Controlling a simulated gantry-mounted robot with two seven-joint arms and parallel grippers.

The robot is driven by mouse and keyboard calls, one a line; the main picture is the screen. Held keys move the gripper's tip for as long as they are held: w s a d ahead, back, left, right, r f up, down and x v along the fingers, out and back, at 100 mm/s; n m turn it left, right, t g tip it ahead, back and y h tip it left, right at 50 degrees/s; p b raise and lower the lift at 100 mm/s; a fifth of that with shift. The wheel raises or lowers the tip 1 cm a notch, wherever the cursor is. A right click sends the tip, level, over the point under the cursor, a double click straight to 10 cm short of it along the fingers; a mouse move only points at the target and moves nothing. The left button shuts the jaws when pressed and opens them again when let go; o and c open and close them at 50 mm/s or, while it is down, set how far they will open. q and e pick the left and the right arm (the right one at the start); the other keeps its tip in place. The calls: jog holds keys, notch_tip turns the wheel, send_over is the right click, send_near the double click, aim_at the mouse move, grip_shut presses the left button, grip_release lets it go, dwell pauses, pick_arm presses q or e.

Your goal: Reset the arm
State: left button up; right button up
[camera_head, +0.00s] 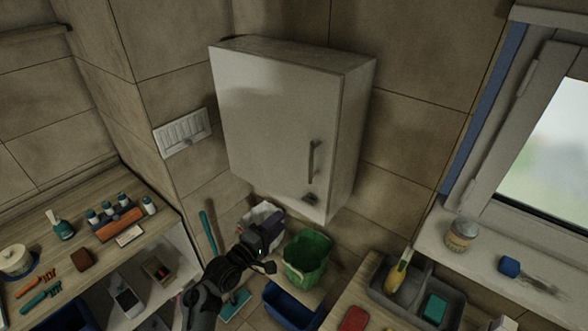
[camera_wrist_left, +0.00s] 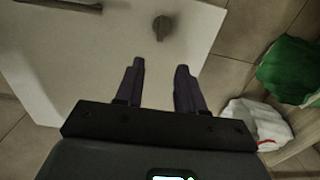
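My left arm (camera_head: 205,300) rises from the bottom of the head view. My left gripper (camera_head: 272,230) is below the white wall cabinet (camera_head: 265,115), apart from it as far as I can see. In the left wrist view its two dark purple fingers (camera_wrist_left: 160,66) are spread apart with nothing between them; the cabinet door (camera_wrist_left: 75,60) lies beyond them. The door is shut, with a bar handle (camera_head: 311,162) and a small dark knob (camera_head: 311,198), which also shows in the wrist view (camera_wrist_left: 162,28). My right gripper is not in view.
A green bin (camera_head: 307,258), a white bag-like container (camera_head: 262,217) and a blue bin (camera_head: 292,306) stand close below my gripper. A shelf unit (camera_head: 105,245) with small items is at left. A counter with a grey caddy (camera_head: 452,308) and a window sill (camera_head: 490,250) are at right.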

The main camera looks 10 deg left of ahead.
pick_arm(q)
jog(key=s+a+f+m+g+y+p, duration=0.1)
jog(key=s+a+f+g+y+p, duration=0.1)
jog(key=s+f, duration=0.7)
jog(key=s+a+f+m+g+y+p, duration=0.1)
jog(key=s+a+f+g, duration=0.15)
jog(key=s+f, duration=0.7)
jog(key=s+a+r+m+g+y, duration=0.1)
jog(key=s+r+m+g, duration=0.3)
jog(key=s, duration=0.7)
jog(key=s+a+r+m+g+y+p, duration=0.1)
jog(key=s+a+r+m+g+y, duration=0.1)
jog(key=s+r+m, duration=0.5)
jog(key=shift+s+a+r+m+g+y+p, duration=0.3)
jog(key=shift+s+g+y, duration=0.8)
jog(key=shift+s, duration=0.9)
jog(key=shift+d+f+t, duration=0.1)
jog(key=shift+d+t, duration=0.05)
jog(key=shift+t, duration=0.1)
